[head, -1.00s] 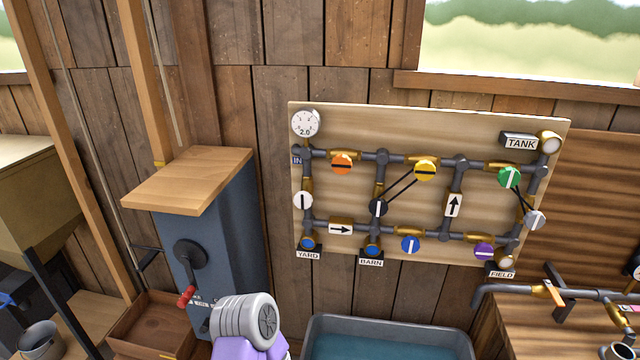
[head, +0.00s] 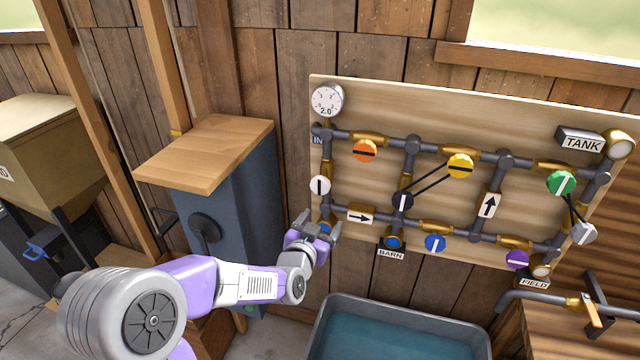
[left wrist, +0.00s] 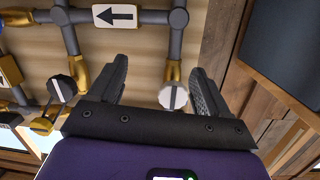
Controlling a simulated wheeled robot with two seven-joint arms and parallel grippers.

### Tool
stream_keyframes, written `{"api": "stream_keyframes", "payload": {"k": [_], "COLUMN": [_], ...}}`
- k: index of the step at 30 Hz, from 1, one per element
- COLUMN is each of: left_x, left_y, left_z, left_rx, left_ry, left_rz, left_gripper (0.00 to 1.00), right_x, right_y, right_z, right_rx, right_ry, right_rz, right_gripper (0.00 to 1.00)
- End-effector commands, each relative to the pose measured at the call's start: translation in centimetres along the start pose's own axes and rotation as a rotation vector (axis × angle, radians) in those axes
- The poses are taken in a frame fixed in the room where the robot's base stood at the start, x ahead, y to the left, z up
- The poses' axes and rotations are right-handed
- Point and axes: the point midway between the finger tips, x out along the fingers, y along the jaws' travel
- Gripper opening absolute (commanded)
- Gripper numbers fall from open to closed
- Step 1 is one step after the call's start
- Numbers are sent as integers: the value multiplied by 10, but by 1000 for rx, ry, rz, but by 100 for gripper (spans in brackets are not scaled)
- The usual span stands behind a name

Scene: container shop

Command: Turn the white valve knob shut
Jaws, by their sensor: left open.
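The white valve knob (head: 319,186) is a round knob with a dark bar, on the left upright pipe of the valve board (head: 450,110). The bar runs up and down, in line with that pipe. My left gripper (head: 320,222) is just below the knob in the head view, open and empty. In the left wrist view the white knob (left wrist: 173,97) shows between the spread fingers of my left gripper (left wrist: 160,65), nearer one finger. I cannot tell how far the fingers are from it. The gripper partly hides the board's lower left corner. My right gripper is not in view.
The pressure gauge (head: 327,100) reads 2.0 above the white knob. A black knob (head: 402,201) linked by rods to a yellow knob (head: 460,166) is to the right. A blue cabinet (head: 225,215) stands left, and a water trough (head: 400,335) lies below.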

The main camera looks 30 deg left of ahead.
Motion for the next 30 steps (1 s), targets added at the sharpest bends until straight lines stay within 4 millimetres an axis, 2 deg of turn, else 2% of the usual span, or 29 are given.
{"api": "stream_keyframes", "payload": {"k": [1, 3, 6, 10, 21, 30], "left_x": [-6, -12, -14, -3, 49, 59], "left_y": [-12, -22, -29, -31, -34, -35], "left_z": [-22, -40, -53, -57, -64, -64], "left_rx": [17, 36, 49, 53, 52, 51], "left_ry": [53, 98, 130, 135, 134, 133], "left_rz": [-29, -55, -74, -78, -76, -76], "left_gripper": [78, 78, 78, 78, 78, 78], "right_x": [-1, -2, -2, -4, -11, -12], "right_y": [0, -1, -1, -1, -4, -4], "right_z": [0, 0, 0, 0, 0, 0], "right_rx": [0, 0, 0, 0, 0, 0], "right_ry": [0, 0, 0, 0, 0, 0], "right_rz": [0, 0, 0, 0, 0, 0], "right_gripper": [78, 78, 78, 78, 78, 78]}}
